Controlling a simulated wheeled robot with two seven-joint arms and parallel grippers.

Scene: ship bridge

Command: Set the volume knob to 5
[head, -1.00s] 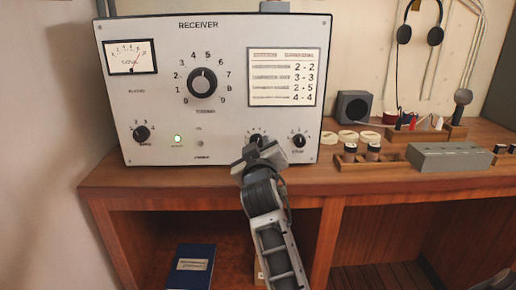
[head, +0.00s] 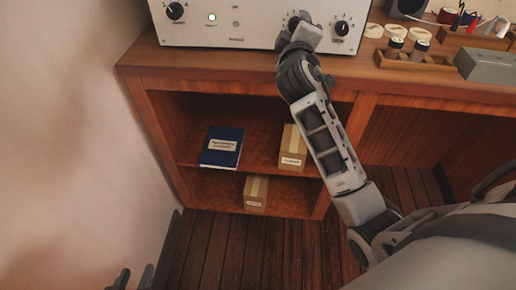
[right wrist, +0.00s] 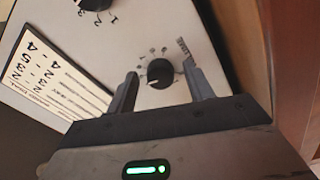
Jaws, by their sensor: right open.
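The white receiver (head: 270,36) stands on the wooden counter, its upper part out of the head view. My right gripper (head: 301,22) is at a small black knob on its lower front, hiding most of that knob. In the right wrist view the knob (right wrist: 160,73) sits between the open fingers of my right gripper (right wrist: 158,88), with a gap on both sides. Another small knob (head: 342,28) is just right of the gripper, and one (head: 175,11) is far left. My left gripper (head: 134,279) shows at the bottom left, fingers apart and empty.
The counter (head: 220,61) has wooden holders (head: 415,60) and a grey box (head: 489,64) on the right. Below are shelves with a blue book (head: 222,147) and cartons (head: 292,147). A pale wall (head: 60,130) closes the left side.

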